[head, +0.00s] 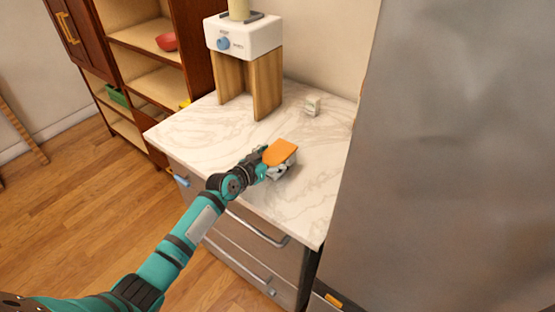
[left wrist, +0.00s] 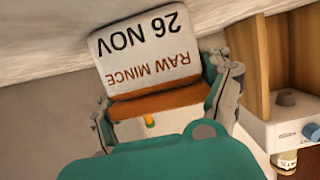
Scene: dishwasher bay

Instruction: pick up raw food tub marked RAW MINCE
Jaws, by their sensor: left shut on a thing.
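The raw food tub (head: 281,151) shows an orange lid in the head view, over the front part of the marble counter. In the left wrist view the tub (left wrist: 145,50) shows a white label reading "26 NOV" and "RAW MINCE" upside down, with an orange-brown band at its edge. My left gripper (head: 278,170) is shut on the tub, with one finger on each side in the left wrist view (left wrist: 165,108). I cannot tell whether the tub touches the counter. My right gripper is not in view.
A large grey metal surface (head: 440,150) closes off the right. Wooden shelves (head: 150,75) stand at left. The front-right counter is clear.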

